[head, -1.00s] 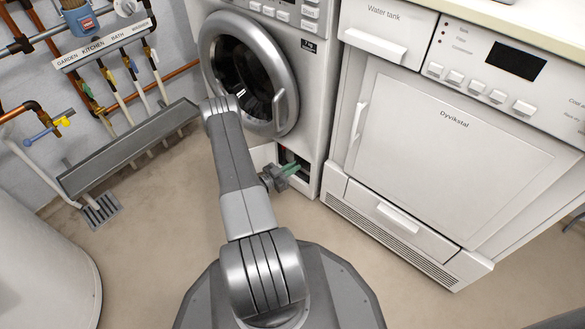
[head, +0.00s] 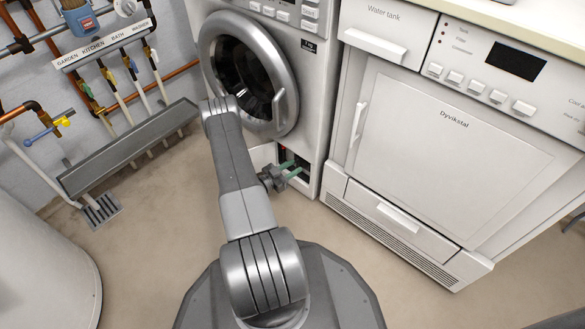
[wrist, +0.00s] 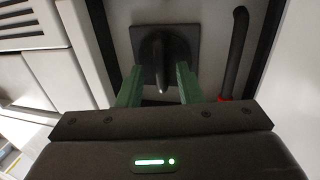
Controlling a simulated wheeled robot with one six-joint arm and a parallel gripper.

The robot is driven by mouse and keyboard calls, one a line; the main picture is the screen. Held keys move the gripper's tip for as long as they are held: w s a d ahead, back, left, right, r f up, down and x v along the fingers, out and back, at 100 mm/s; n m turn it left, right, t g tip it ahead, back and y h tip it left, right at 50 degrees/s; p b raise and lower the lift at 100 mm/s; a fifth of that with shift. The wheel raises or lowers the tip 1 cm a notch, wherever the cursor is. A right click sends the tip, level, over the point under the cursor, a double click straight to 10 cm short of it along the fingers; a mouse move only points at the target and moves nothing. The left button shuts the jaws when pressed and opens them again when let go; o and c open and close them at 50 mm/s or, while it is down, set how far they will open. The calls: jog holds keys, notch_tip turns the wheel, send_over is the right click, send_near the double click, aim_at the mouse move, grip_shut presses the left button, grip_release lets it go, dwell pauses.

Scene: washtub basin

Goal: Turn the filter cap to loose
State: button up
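The filter cap (wrist: 152,52) is a dark round knob with a raised grip ridge on a dark square plate, seen in the wrist view. The ridge stands about upright in that picture, with a pale mark at its lower end. My gripper (wrist: 160,76) is open, with one green finger on each side of the ridge and a visible gap to it. In the head view my gripper (head: 291,169) is at the low opening of the washing machine (head: 317,125). The cap cannot be made out there.
A black hose (wrist: 236,50) with a red end runs down to the right of the cap. The Dyvikstal appliance (head: 450,150) stands to the right. The floor (head: 150,240) to the left is clear.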

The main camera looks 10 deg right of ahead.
jog(key=p+v, duration=0.3)
jog(key=v, duration=1)
jog(key=shift+s+a, duration=0.2)
jog(key=b+x, duration=0.3)
jog(key=x, duration=1)
jog(key=shift+w+d, duration=0.25)
jog(key=shift+d, duration=0.1)
